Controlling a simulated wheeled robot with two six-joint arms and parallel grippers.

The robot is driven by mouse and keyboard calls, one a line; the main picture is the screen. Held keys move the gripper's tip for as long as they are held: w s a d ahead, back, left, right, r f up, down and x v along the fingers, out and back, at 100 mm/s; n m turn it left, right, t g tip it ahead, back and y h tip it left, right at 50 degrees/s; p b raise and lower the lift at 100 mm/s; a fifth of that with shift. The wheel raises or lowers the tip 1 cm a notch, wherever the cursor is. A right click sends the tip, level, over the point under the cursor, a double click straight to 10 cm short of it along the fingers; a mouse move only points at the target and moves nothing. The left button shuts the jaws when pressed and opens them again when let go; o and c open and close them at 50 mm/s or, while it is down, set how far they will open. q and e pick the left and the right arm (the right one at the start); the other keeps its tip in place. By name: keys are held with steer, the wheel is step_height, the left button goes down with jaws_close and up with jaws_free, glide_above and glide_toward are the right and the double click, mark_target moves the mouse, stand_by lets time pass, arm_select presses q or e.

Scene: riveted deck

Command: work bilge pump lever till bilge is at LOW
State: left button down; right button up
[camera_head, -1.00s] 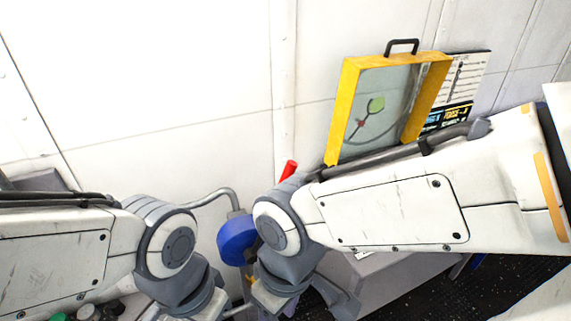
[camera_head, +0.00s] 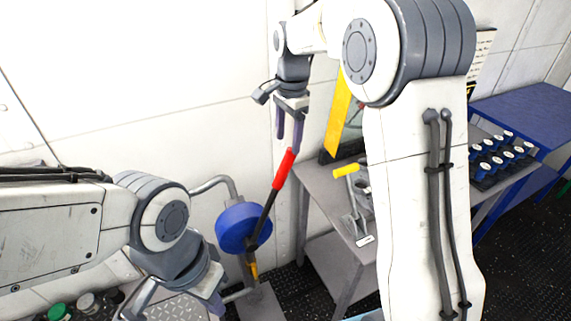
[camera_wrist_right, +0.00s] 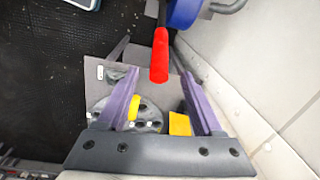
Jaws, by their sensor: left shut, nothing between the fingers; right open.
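The bilge pump is a blue round drum (camera_head: 238,228) on a grey pipe, low in the middle of the head view. Its black lever slants up and right to a red grip (camera_head: 283,168). My right gripper (camera_head: 288,143) is open just above the grip's upper end, fingers pointing down. In the right wrist view the red grip (camera_wrist_right: 160,58) shows between the spread fingertips (camera_wrist_right: 161,74), not clamped. My left gripper (camera_head: 212,302) is shut and empty, low at left below the drum, partly cut off. The yellow-framed gauge box (camera_head: 342,112) is mostly hidden behind my right arm; its reading is hidden.
A grey bench (camera_head: 322,190) with a yellow-handled T-shaped thing (camera_head: 346,170) stands right of the pump. The white wall is close behind the pump.

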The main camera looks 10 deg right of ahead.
mark_target(286, 165)
steer(key=f, duration=0.9)
steer(key=shift+w+a+f+p, duration=0.25)
steer(key=shift+f+p, duration=0.05)
steer(key=shift+p, duration=0.1)
jaws_close()
steer(key=shift+r, duration=0.1)
stand_by(0.8)
